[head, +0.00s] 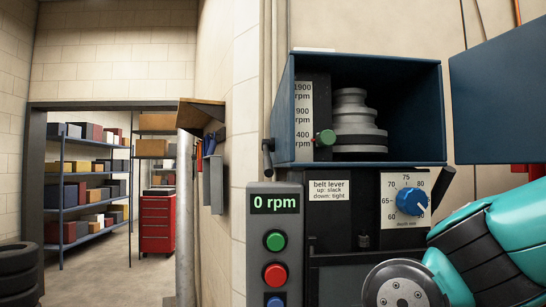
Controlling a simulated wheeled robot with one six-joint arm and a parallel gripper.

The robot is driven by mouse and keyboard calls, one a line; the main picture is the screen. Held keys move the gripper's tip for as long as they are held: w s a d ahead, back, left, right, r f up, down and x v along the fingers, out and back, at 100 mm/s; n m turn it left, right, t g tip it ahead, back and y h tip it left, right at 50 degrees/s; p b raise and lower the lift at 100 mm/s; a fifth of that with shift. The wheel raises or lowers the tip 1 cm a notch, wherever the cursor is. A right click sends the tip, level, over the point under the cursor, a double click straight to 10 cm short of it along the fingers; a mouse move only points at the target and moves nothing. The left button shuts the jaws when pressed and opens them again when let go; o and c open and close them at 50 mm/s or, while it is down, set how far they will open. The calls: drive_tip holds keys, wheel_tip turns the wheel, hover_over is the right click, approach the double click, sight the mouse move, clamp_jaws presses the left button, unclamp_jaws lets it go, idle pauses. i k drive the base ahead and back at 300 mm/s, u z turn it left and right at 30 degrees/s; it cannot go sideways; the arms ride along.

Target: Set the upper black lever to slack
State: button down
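A label (328,191) on the machine front reads "belt lever, up: slack, down: tight". A small black lever (268,155) with a rounded top is at the left side of the blue belt housing (290,145). Another black lever (442,189) is right of the dial, tilted up to the right, its lower end close to the dial plate. A small dark part (364,241) is below the label, and its kind is unclear. I cannot tell for certain which lever the label belongs to. My teal arm fills the lower right; my gripper is out of view.
The housing stands open, its blue cover (500,100) at the right. Inside are a stepped pulley (352,120) and a green knob (326,138) near 400 rpm. The control box (275,240) reads 0 rpm. A blue dial (411,201) is at right. Shelves (90,180) stand far left.

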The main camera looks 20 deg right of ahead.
sight(267, 163)
drive_tip(key=u, duration=0.05)
drive_tip(key=k, duration=0.5)
drive_tip(key=u, duration=1.5)
drive_tip(key=i, duration=3.1)
drive_tip(key=z, duration=2.8)
